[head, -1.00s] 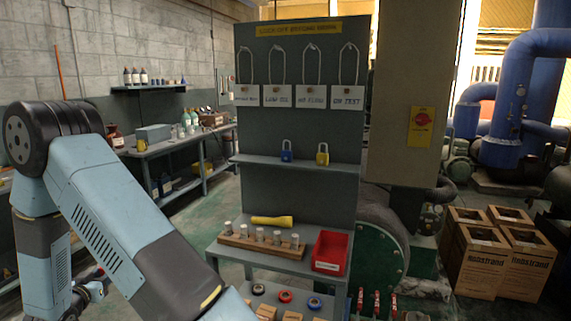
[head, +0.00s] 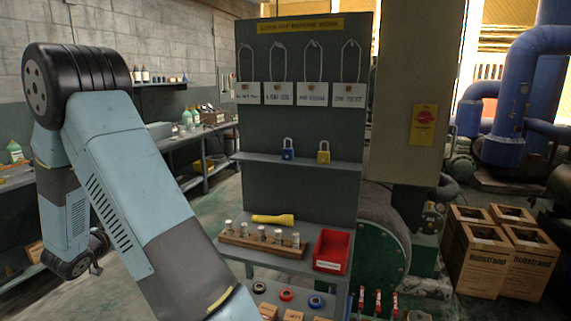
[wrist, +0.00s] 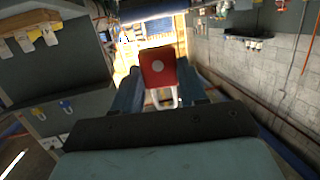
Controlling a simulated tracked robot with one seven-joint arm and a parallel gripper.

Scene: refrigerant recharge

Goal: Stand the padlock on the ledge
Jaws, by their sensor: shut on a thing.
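A red padlock (wrist: 158,68) with a pale shackle is held between the fingers of my gripper (wrist: 161,90) in the wrist view. The shackle points toward my palm and the body points away from it. The grey ledge (head: 260,159) crosses the board in the head view, with a blue padlock (head: 288,153) and a yellow padlock (head: 323,156) standing on it. The wrist view shows blue and yellow padlocks at left, apart from the held one. My gripper and the red padlock are out of sight in the head view.
Tags (head: 311,94) hang on wires above the ledge. Bare ledge lies on both sides of the two padlocks. Below are a yellow torch (head: 272,219), a wooden rack (head: 262,243) of several cylinders and a red bin (head: 331,250). Cardboard boxes (head: 482,262) stand at right.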

